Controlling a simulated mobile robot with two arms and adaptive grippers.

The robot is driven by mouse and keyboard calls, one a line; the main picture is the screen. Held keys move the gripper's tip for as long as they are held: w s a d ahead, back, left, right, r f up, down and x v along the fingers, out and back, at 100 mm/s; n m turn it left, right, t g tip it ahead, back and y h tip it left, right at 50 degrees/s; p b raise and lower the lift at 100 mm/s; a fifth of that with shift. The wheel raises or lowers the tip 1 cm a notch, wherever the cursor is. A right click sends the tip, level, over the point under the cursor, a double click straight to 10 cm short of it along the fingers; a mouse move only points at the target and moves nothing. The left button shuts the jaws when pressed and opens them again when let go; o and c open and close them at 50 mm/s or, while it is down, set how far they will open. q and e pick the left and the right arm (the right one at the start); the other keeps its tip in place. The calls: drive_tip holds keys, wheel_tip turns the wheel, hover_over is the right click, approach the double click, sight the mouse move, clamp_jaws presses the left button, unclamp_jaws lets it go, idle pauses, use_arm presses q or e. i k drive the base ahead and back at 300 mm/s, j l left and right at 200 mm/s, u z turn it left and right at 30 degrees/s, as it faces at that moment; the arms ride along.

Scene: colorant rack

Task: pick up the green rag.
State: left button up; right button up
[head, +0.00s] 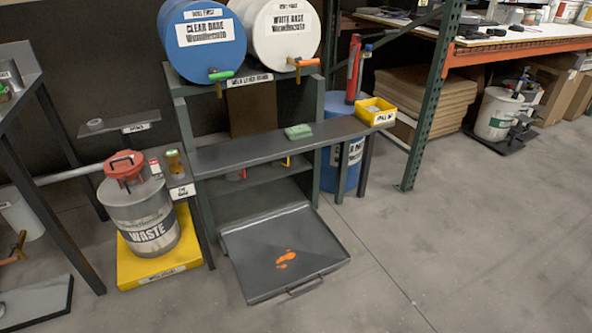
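The green rag (298,131) is a small, folded-looking pale green piece. It lies on the dark grey shelf (235,152) below the two drums, right of the shelf's middle. Nothing covers it in the head view. Neither of my grippers is in view.
A blue drum (204,60) and a white drum (285,48) lie above the shelf, with taps pointing forward. A yellow bin (375,112) sits at its right end. Below are a tray (262,262) with an orange spill and a waste can (140,215).

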sight(301, 131)
drive_tip(key=i+z, duration=0.2)
drive_tip(key=i, duration=0.4)
drive_tip(key=i+z, duration=0.25)
drive_tip(key=i, duration=0.4)
drive_tip(key=i+j+z, duration=0.2)
drive_tip(key=i, duration=0.4)
